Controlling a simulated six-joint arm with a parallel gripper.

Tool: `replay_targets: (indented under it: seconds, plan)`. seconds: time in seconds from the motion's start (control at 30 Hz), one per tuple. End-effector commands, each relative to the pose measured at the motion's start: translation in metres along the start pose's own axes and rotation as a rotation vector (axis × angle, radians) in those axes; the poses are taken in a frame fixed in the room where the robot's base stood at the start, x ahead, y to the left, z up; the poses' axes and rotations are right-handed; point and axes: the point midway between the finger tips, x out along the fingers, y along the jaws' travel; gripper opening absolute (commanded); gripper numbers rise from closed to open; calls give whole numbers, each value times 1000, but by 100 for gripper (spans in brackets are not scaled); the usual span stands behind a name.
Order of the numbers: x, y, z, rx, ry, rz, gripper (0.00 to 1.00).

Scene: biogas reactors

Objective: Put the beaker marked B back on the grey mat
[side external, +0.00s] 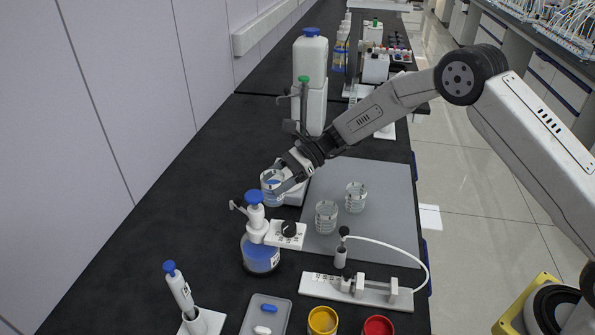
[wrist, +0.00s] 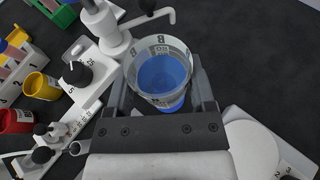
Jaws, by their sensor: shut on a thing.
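The beaker marked B (wrist: 160,62) is clear glass with blue liquid inside; it also shows in the side view (side external: 268,190). My gripper (wrist: 160,95) is shut on it, one finger on each side; in the side view my gripper (side external: 283,178) reaches in from the right. The beaker is left of the grey mat (side external: 385,230), beyond the blue-capped dispenser bottle (side external: 262,255). I cannot tell whether its base touches anything. The mat holds two other clear beakers, one nearer (side external: 326,217) and one farther right (side external: 356,197).
A white device (side external: 294,194) stands close beside the held beaker. The dispenser's spout (wrist: 150,17) points near the beaker's rim. A syringe pump (side external: 355,288) with a tube lies along the mat's near edge. The mat's far and right parts are clear.

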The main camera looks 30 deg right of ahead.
Motion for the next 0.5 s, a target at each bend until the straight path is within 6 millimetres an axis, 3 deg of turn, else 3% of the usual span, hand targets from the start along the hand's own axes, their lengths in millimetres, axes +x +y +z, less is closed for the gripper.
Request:
replay_targets:
  seconds: [0.27, 0.5]
  plan:
    - [-55, 1, -9, 57, -18, -154, 0]
    - [-115, 13, -23, 129, -24, -338, 0]
